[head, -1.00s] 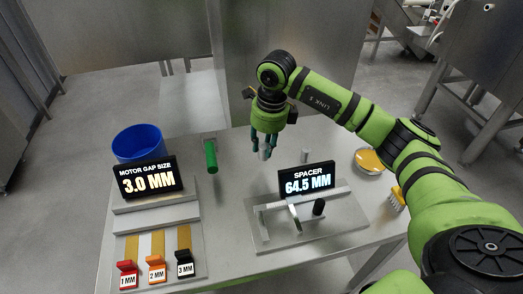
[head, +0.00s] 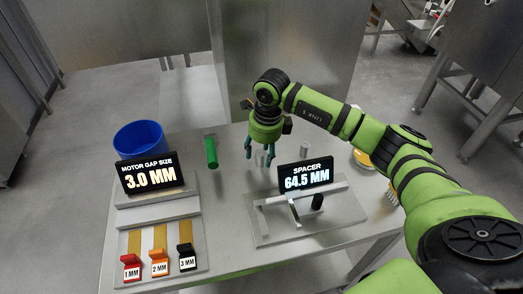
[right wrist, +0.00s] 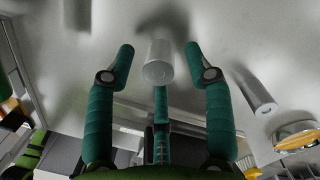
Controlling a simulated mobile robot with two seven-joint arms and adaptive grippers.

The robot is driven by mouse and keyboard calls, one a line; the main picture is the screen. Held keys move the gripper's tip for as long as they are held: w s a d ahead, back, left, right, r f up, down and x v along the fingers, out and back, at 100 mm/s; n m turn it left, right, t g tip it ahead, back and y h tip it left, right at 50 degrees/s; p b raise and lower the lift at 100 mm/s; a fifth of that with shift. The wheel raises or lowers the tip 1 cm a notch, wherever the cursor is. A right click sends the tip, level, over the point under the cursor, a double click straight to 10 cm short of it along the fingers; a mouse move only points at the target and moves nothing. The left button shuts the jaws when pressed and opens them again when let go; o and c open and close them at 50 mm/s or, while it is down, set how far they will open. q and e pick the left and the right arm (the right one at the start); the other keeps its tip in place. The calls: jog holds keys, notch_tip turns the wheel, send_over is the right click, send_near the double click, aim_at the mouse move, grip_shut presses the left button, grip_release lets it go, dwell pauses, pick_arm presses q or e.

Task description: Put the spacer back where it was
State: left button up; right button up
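A short grey cylindrical spacer (head: 261,158) stands upright on the steel table, below my right gripper (head: 260,156). In the right wrist view the same cylinder (right wrist: 158,64) shows between the spread green fingers, with gaps at both sides. My right gripper (right wrist: 160,65) is open and holds nothing. A second grey cylinder stands close by to the right, and it shows in the right wrist view (right wrist: 255,92). A measuring stand (head: 262,229) carries the SPACER display (head: 306,175), which reads 64.5 MM. My left gripper is not in view.
A green cylinder (head: 211,152) and a blue bin (head: 139,140) are left of the gripper. The motor gap display (head: 149,175) reads 3.0 MM, with red, orange and black gauges (head: 158,262) in front. A yellow-topped dish (head: 362,158) and brush lie right.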

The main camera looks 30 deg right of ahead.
jog(key=shift+r, duration=0.15)
notch_tip(320, 180, up, 12)
jog(key=s+b, duration=0.1)
jog(key=b, duration=0.2)
jog(key=shift+d, duration=0.35)
